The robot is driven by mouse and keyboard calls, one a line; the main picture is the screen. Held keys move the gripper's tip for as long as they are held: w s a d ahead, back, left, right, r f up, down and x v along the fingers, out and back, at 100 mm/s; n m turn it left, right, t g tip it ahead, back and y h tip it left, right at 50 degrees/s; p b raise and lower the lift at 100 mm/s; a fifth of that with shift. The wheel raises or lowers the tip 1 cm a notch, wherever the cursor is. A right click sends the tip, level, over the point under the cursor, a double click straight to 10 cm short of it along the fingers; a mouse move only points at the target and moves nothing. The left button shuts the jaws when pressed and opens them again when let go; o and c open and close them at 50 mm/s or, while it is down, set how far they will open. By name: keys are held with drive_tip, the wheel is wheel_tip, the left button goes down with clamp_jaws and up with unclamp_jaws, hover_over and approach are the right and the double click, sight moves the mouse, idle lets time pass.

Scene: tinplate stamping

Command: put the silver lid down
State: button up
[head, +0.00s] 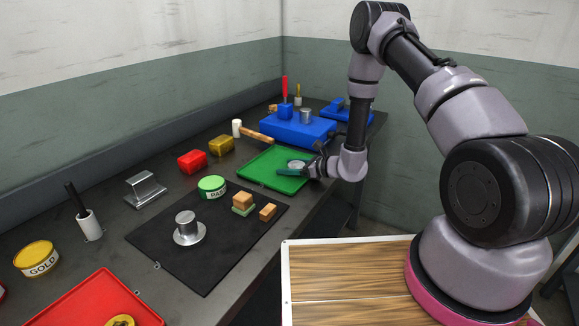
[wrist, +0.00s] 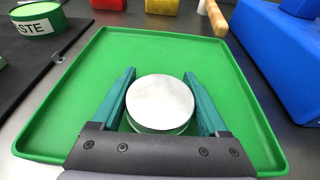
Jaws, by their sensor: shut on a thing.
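The silver lid (wrist: 160,103) is a round, pale metal disc between the two teal fingers of my gripper (wrist: 160,90). My gripper is shut on it, with a finger on each side. The lid is over the green tray (wrist: 75,100); I cannot tell whether it touches the tray floor. In the head view my gripper (head: 297,166) is low over the right part of the green tray (head: 262,170), and the lid (head: 296,163) shows as a small grey disc.
A blue block (head: 300,130) stands behind the tray, with a mallet (head: 255,133) to its left. Red (head: 193,161) and yellow (head: 221,146) blocks and a green tin (head: 212,187) stand left of the tray. A black mat (head: 205,262) lies nearer. The rest of the green tray is bare.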

drive_tip(key=shift+s+d+f, duration=0.1)
drive_tip(key=shift+s+f, duration=0.05)
drive_tip(key=shift+f, duration=0.2)
